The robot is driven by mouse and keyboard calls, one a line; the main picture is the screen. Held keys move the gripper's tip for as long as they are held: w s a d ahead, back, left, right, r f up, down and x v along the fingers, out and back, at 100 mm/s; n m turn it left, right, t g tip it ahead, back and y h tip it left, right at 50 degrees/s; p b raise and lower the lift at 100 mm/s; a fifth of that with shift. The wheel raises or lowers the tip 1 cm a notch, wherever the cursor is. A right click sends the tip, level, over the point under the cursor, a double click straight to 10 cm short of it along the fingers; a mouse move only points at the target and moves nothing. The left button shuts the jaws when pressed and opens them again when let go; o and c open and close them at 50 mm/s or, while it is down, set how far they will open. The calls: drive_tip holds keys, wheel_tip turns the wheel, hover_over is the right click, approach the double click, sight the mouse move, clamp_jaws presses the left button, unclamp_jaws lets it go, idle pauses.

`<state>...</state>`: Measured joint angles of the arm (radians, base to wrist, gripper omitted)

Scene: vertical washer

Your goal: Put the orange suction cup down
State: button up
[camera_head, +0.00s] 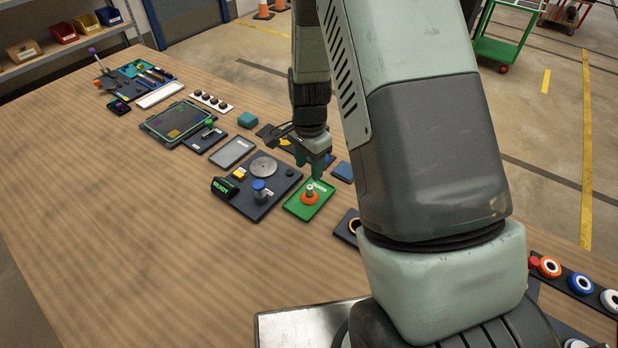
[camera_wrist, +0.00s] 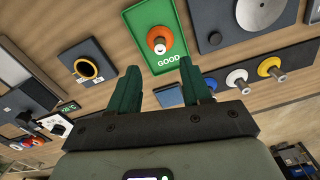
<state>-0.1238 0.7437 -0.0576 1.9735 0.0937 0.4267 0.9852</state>
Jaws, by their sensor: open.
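The orange suction cup (camera_head: 310,198) sits on the green tray (camera_head: 292,209), standing with its pale stem up. In the wrist view the orange cup (camera_wrist: 151,44) lies inside the green tray (camera_wrist: 135,20), above the word GOOD. My gripper (camera_head: 311,172) is just above and behind the cup in the head view. In the wrist view my gripper's two green fingers (camera_wrist: 156,72) are spread apart with nothing between them. The cup appears beyond the fingertips, apart from them.
A dark plate with a metal disc (camera_head: 264,166) and a blue-topped cylinder (camera_head: 260,190) lies left of the tray. A dark plate with a yellow ring (camera_wrist: 87,68) is on the tray's other side. Several coloured cups (camera_head: 550,267) stand in a rack at right. The left tabletop is clear.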

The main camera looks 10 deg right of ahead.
drive_tip(key=s+d+r+n+t, duration=0.1)
drive_tip(key=s+r+n, duration=0.25)
drive_tip(key=r, duration=0.85)
drive_tip(key=s+r+n+t, duration=0.2)
drive_tip(key=s+r, duration=0.2)
drive_tip(key=r, duration=0.8)
drive_tip(key=s+d+r+n+t, duration=0.1)
drive_tip(key=s+r+n, duration=0.2)
drive_tip(key=s, duration=0.5)
drive_tip(key=s+d+r+n+t, duration=0.1)
drive_tip(key=s+r+n, duration=0.2)
drive_tip(key=s+r, duration=0.3)
drive_tip(key=shift+s+r+t, duration=0.15)
drive_tip(key=shift+s+t, duration=0.15)
drive_tip(key=shift+s, duration=0.95)
